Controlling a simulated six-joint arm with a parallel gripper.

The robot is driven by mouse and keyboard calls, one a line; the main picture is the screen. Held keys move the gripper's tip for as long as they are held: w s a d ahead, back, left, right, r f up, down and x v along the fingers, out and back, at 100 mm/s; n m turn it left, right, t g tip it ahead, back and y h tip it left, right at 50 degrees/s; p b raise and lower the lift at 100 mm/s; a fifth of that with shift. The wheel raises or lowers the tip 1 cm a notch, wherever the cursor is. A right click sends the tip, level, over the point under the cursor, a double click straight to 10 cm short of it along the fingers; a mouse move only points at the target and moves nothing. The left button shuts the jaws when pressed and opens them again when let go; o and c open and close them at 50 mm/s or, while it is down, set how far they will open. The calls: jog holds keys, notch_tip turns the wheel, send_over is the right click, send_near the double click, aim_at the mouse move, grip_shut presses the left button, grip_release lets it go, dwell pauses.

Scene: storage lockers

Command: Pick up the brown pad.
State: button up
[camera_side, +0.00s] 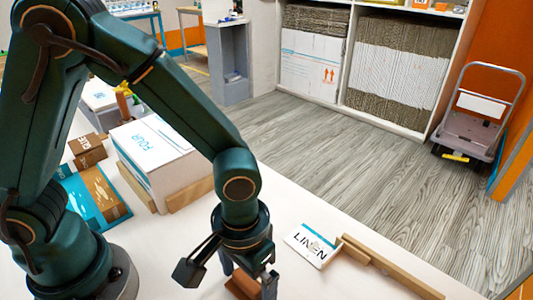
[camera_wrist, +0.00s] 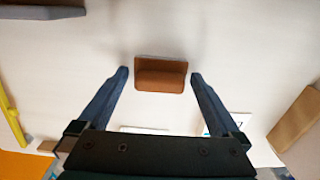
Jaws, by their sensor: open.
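The brown pad (camera_wrist: 161,75) lies on the white table, seen in the wrist view as a small block with a raised front part. It sits just beyond and between the two fingertips of my gripper (camera_wrist: 160,76), with a gap on each side. My gripper is open and empty. In the side view, my gripper (camera_side: 252,280) points down at the table's front, and the brown pad (camera_side: 241,284) shows partly behind its fingers. The fingers hide some of the pad there.
A white card (camera_side: 311,245) and a wooden strip (camera_side: 385,266) lie right of my gripper. The table between the card and white box is clear.

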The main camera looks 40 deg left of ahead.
aim_at(248, 279)
jog(key=c, duration=1.2)
jog(key=shift+r, duration=0.1)
jog(key=shift+r, duration=0.4)
notch_tip(248, 279, up, 4)
jog(key=shift+w+f, duration=0.1)
jog(key=shift+f, duration=0.15)
jog(key=a+r, duration=0.2)
jog(key=a, duration=0.1)
jog(key=w+a+r, duration=0.1)
jog(key=a+r, duration=0.1)
jog(key=a, duration=0.2)
jog(key=w+a+r, duration=0.1)
jog(key=a+r, duration=0.1)
jog(key=a, duration=0.2)
jog(key=shift+w+a+r, duration=0.1)
jog(key=shift+a+r, duration=0.15)
